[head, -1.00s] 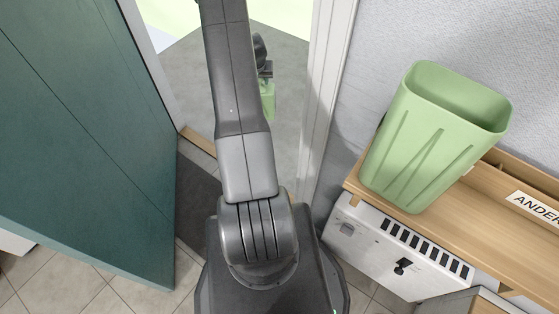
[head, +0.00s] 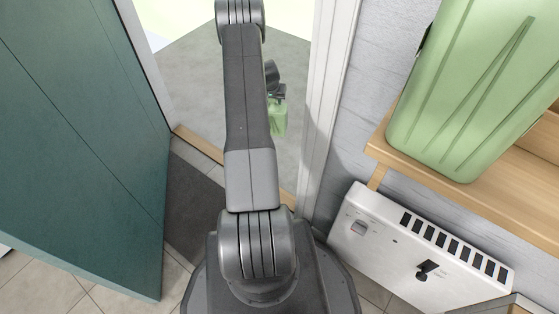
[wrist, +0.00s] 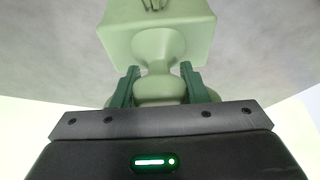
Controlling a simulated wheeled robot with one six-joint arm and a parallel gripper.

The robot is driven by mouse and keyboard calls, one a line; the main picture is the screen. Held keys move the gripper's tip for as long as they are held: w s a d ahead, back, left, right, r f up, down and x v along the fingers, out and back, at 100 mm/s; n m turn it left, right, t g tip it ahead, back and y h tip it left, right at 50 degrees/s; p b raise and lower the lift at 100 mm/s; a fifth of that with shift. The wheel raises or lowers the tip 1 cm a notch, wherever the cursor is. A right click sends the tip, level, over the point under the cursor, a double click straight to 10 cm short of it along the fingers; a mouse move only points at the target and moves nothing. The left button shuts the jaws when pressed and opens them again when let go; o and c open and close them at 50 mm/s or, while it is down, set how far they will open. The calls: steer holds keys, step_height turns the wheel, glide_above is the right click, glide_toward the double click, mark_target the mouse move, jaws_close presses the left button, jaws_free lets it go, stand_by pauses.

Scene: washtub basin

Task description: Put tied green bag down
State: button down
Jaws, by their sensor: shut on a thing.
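The tied green bag (wrist: 158,35) is pale green, with a narrow neck below a boxy body in the wrist view. My gripper (wrist: 160,88) is shut on its neck, one dark green finger on each side. In the head view the bag (head: 278,118) hangs below my gripper (head: 275,97), just right of my arm and partly behind it. Grey floor shows behind the bag, beyond the doorway. I cannot tell how far the bag is above that floor.
A teal door (head: 85,140) stands open on the left and a white door frame (head: 325,100) is on the right. Grey floor (head: 190,85) beyond the threshold looks clear.

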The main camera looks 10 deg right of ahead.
mark_target(278, 120)
steer(key=shift+m, duration=0.4)
steer(key=d+f+b, duration=0.1)
steer(key=f+b, duration=0.1)
steer(key=f, duration=0.1)
steer(key=w+d+f+b, duration=0.1)
steer(key=f+b, duration=0.1)
steer(key=f, duration=0.2)
steer(key=d+f+b, duration=0.1)
steer(key=f+b, duration=0.1)
steer(key=f, duration=0.2)
steer(key=shift+w, duration=0.3)
step_height(278, 120, down, 10)
steer(key=b, duration=0.3)
steer(key=shift+r, duration=0.2)
steer(key=shift+f+b, duration=0.25)
steer(key=shift+b, duration=0.25)
steer(key=c, duration=0.8)
jaws_free()
steer(key=shift+c, duration=0.2)
steer(key=shift+s, duration=0.1)
steer(key=shift+r, duration=0.2)
steer(key=p+v, duration=0.3)
steer(key=v, duration=0.9)
steer(key=shift+a+p, duration=0.1)
steer(key=shift+p, duration=0.3)
